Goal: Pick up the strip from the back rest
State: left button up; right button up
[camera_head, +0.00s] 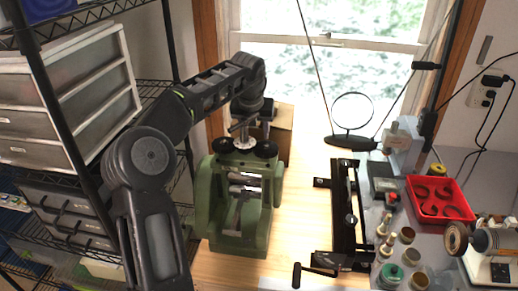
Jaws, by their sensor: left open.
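A green rolling mill (217,220) with black knobs and metal rollers stands on the wooden bench at the centre left. My left arm reaches in over it from the left. My left gripper (240,130) points down at the mill's top rear and is open. Its fingertips are small and partly lost against the dark parts there. I cannot make out the strip or the back rest; the mill and my arm cover the area behind it. My right gripper is not in view.
A brown box (284,140) stands behind the mill. A black rail device (345,220) lies to the right on the bench (300,200). Beyond it are a round magnifier (353,112), a red tray (440,214) and small tools. Wire shelving with drawers (70,90) stands at the left.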

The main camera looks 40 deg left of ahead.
pick_arm(q)
jog(key=shift+f, duration=0.1)
jog(key=shift+x, duration=1.4)
jog(key=shift+w+a+f+p, duration=0.1)
jog(key=shift+w+f+p, duration=0.1)
jog(key=shift+f+p, duration=0.25)
jog(key=p+x, duration=0.1)
jog(key=x, duration=0.2)
jog(key=shift+w+a+f, duration=0.1)
jog(key=shift+f, duration=0.05)
jog(key=shift+w+f, duration=0.1)
jog(key=shift+f, duration=0.2)
jog(key=shift+f, duration=0.25)
